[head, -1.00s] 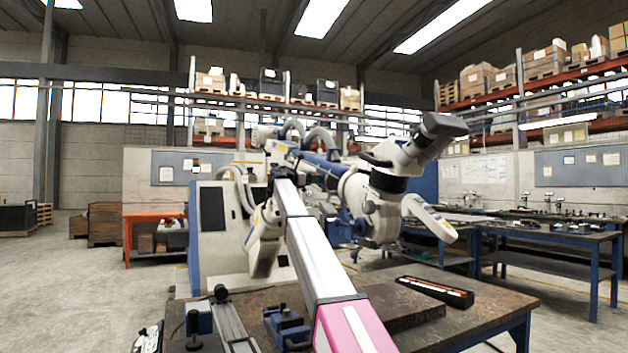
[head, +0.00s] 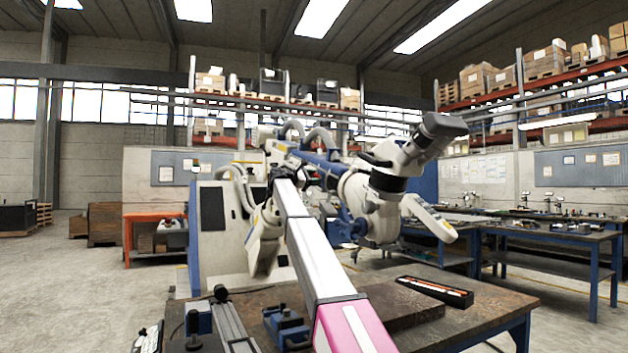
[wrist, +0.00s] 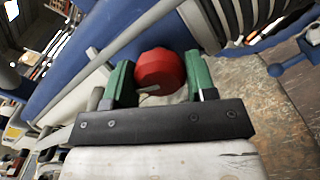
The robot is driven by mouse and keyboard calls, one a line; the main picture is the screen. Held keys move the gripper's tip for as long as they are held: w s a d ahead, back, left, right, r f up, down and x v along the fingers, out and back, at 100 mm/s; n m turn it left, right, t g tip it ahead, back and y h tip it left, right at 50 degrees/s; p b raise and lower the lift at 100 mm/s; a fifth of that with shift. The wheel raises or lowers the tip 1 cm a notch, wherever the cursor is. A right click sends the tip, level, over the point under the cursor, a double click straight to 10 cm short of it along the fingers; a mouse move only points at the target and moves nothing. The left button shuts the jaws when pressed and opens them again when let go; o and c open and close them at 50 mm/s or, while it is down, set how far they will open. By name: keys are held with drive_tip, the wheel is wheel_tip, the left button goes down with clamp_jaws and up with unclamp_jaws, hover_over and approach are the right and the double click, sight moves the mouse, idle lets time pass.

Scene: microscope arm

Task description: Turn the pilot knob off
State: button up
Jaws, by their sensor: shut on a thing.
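A round red knob (wrist: 160,70) shows in the wrist view, with a pale mark on its lower face. My gripper (wrist: 158,80) has its two green fingers on either side of the knob and is shut on it. The knob sits beside a blue and white body of the microscope arm (head: 370,200). In the head view my arm reaches up to the machine, and the knob and fingertips are hidden behind it.
A workbench (head: 480,315) stands in front, with a black tray (head: 435,291) and blue clamps (head: 286,326) on it. The large white and blue machine fills the middle. Ribbed hoses (wrist: 240,18) run close to the gripper. Open floor lies at the left.

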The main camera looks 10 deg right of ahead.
drive_tip(key=m, duration=0.5)
drive_tip(key=shift+m, duration=0.3)
drive_tip(key=m, duration=0.5)
drive_tip(key=shift+f, duration=0.1)
idle(0.3)
drive_tip(key=o, duration=0.9)
drive_tip(key=v, duration=1.1)
drive_tip(key=shift+s, duration=0.15)
